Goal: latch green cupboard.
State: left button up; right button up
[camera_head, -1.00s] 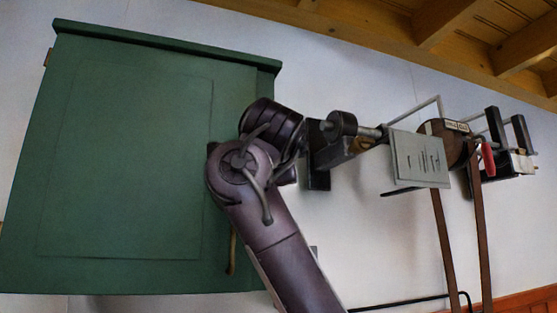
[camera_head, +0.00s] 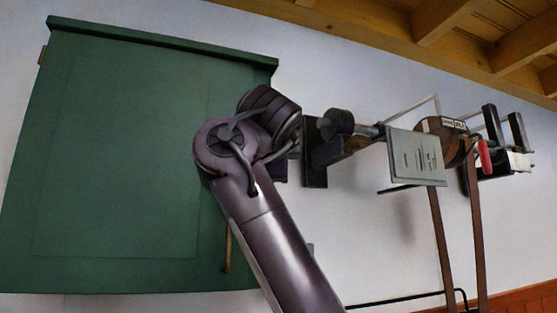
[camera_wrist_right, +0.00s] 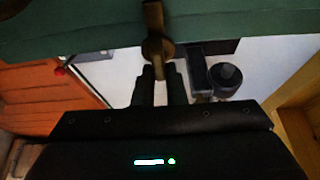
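The green cupboard (camera_head: 130,160) hangs on the white wall at the left of the head view, its door flush with the frame as far as I see. A thin brass piece (camera_head: 228,248) shows at its lower right edge. My right arm crosses the cupboard's right edge and hides its own gripper there. In the right wrist view the cupboard (camera_wrist_right: 70,30) fills the top. A brass latch piece (camera_wrist_right: 155,25) reaches down to my right gripper (camera_wrist_right: 160,76). Its end lies at or between the two dark fingertips; I cannot tell whether they grip it. My left gripper is out of view.
A dark press with a grey plate (camera_head: 417,157) is mounted on the wall right of the cupboard, close to my right arm. A red handle (camera_head: 486,158) and brown straps are beyond it. Wooden beams (camera_head: 455,20) run above. The wall below the press is mostly bare.

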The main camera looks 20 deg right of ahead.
jog(key=o, duration=0.5)
jog(key=shift+w+a, duration=0.1)
jog(key=shift+a, duration=0.15)
jog(key=shift+c, duration=0.2)
jog(key=shift+w+a+f, duration=0.1)
jog(key=shift+w+a, duration=0.05)
jog(key=shift+w, duration=0.05)
jog(key=b+v, duration=0.5)
jog(key=v, duration=0.3)
jog(key=shift+w, duration=0.15)
